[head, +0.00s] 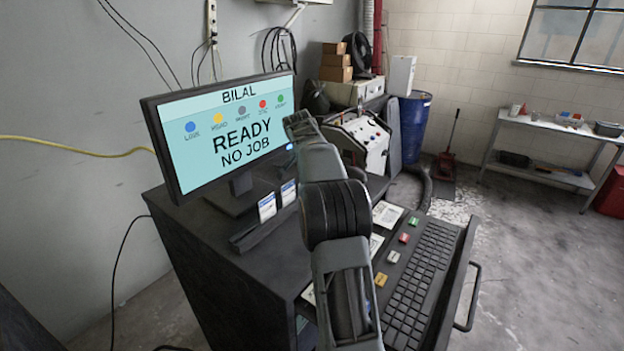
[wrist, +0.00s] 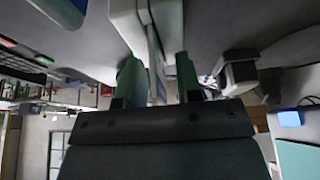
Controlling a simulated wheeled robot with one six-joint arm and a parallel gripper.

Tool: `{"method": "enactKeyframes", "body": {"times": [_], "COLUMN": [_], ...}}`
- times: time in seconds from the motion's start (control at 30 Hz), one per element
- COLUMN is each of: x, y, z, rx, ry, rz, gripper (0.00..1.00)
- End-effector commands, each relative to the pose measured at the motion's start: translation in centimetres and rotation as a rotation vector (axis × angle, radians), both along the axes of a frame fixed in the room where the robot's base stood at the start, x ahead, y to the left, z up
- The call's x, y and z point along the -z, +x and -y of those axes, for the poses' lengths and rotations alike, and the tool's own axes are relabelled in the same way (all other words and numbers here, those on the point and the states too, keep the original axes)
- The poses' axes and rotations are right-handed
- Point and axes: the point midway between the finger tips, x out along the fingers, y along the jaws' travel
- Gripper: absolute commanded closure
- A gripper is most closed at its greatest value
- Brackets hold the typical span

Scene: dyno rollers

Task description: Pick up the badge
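Two white-and-blue badge cards stand upright in a dark slotted holder (head: 258,232) in front of the monitor: a left badge (head: 267,208) and a right badge (head: 288,192). In the wrist view, my gripper (wrist: 159,75) has two green-tipped fingers spread apart. A thin white-and-blue card, seems a badge (wrist: 154,62), stands nearly edge-on between them, with a gap showing on both sides. I cannot tell which badge this is. In the head view my arm crosses the middle, and the fingers are hidden.
The monitor (head: 232,130) reads "BILAL", "READY", "NO JOB" and stands close behind the holder on a dark cabinet (head: 215,260). A keyboard (head: 420,280) and small coloured blocks (head: 393,256) lie on the tray at the right. Open floor lies farther right.

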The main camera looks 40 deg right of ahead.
Motion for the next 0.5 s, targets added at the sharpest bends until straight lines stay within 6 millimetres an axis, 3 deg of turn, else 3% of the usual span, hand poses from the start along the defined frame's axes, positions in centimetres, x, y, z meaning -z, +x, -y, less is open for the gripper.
{"method": "enactKeyframes", "body": {"times": [0.3, 0.5], "x": [-0.03, -0.04], "y": [0.01, 0.0], "z": [-0.01, -0.02], "rx": [0.0, 0.0], "ry": [0.0, 0.0], "rz": [0.0, 0.0], "gripper": [0.98, 1.0]}}
